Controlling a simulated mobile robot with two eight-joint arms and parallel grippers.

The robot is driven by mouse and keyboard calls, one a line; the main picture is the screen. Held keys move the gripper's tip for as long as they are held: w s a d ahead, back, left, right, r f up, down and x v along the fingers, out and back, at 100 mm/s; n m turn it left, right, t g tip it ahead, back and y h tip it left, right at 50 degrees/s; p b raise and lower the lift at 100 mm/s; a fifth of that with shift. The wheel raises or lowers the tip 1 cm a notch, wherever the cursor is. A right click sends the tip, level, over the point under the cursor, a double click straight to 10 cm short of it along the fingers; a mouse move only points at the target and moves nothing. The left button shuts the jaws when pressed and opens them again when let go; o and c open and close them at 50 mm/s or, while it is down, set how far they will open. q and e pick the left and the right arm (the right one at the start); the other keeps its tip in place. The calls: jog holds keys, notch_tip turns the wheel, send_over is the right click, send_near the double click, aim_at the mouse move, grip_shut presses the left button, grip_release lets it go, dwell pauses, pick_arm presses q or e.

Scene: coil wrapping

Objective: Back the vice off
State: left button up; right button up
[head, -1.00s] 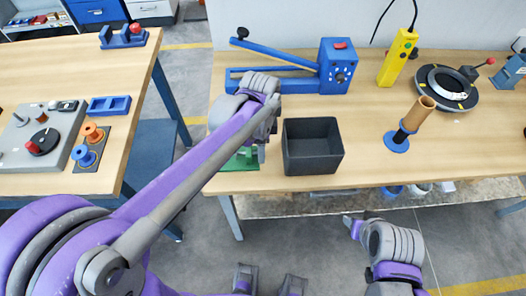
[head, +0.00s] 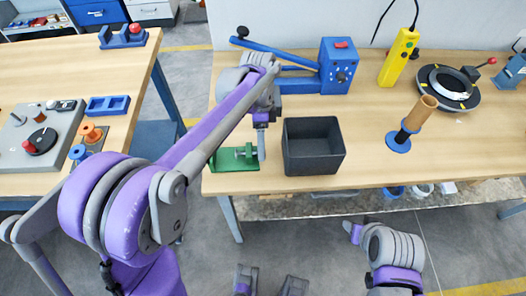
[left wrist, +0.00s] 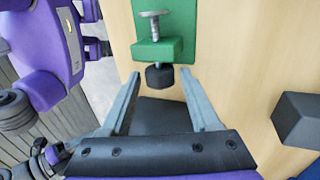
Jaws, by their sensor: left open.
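The green vice (head: 228,159) is at the front left corner of the right-hand wooden table. In the left wrist view, its green body (left wrist: 158,48) shows with a metal screw (left wrist: 155,22) and a dark round knob (left wrist: 160,76). My left gripper (head: 261,146) points down at the right end of the vice. In the left wrist view the left gripper (left wrist: 160,73) is open, with the knob between its fingertips and visible gaps on both sides. My right gripper (head: 352,231) is low, in front of the table; its jaw opening is unclear.
An open dark grey bin (head: 313,148) stands just right of the vice and left gripper. A blue lever machine (head: 336,68) is behind. A brown tube on a blue spool (head: 411,122) stands farther right. The table front between bin and spool is clear.

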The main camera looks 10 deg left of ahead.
pick_arm(q)
jog(key=c, duration=0.8)
jog(key=shift+s+d+r+t+y+p, duration=0.15)
jog(key=shift+t+p, duration=0.1)
jog(key=shift+t, duration=0.2)
jog(key=shift+s+r+t+y+p, duration=0.15)
jog(key=shift+t+p, duration=0.1)
jog(key=shift+t, duration=0.2)
jog(key=shift+f+t+y, duration=0.2)
jog(key=shift+t+y, duration=0.1)
jog(key=shift+t, duration=0.6)
jog(key=shift+s, duration=0.1)
